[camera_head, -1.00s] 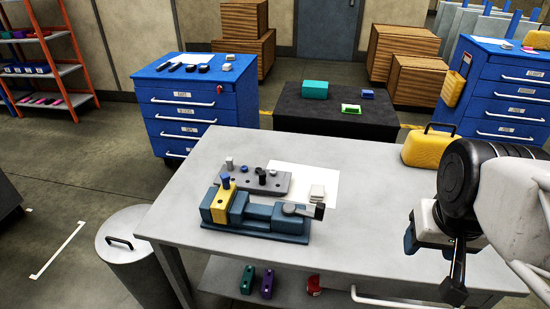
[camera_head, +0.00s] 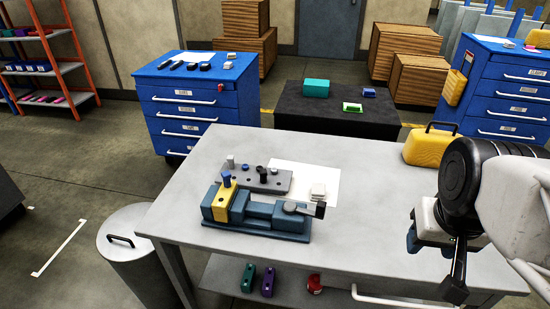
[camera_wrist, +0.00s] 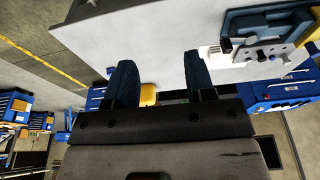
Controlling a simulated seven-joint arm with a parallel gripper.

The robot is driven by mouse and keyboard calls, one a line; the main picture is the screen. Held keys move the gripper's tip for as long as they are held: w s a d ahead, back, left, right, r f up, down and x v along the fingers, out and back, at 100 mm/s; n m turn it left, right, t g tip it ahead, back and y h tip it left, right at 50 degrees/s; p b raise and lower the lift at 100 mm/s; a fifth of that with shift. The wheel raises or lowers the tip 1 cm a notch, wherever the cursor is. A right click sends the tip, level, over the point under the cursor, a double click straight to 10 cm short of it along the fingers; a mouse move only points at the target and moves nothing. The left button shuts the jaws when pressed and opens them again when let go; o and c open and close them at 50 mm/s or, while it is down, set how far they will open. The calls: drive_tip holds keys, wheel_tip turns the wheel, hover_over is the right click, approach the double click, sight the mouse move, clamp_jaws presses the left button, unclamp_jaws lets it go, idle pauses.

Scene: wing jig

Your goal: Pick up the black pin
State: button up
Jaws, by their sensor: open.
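The black pin (camera_head: 262,172) stands upright in the grey holed block (camera_head: 281,184) on the table, with a silver pin (camera_head: 230,161) and a blue pin (camera_head: 245,168) to its left. My gripper (camera_head: 455,282) hangs at the right edge of the table, well apart from the block. In the wrist view my gripper (camera_wrist: 157,76) shows two dark blue fingers spread apart with nothing between them.
A blue vise with a yellow jaw (camera_head: 223,200) sits just in front of the block. A white sheet (camera_head: 318,172) with a small pale block (camera_head: 318,190) lies to the right. A yellow case (camera_head: 428,147) stands at the back right.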

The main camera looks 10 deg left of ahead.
drive_tip(key=shift+c, duration=0.5)
drive_tip(key=w+a+n, duration=0.1)
drive_tip(key=w+a, duration=0.2)
drive_tip(key=w, duration=0.4)
drive_tip(key=w+a, duration=0.3)
drive_tip(key=w, duration=0.4)
drive_tip(key=n+t+y, duration=0.1)
drive_tip(key=n+y, duration=0.1)
drive_tip(key=n, duration=0.2)
hover_over(263, 171)
drive_tip(key=s+d, duration=0.2)
drive_tip(key=f, duration=2)
drive_tip(key=shift+s+a, duration=0.15)
drive_tip(key=shift+a, duration=0.1)
drive_tip(key=shift+a+f+t, duration=0.15)
drive_tip(key=shift+a+t, duration=0.15)
drive_tip(key=shift+a, duration=0.05)
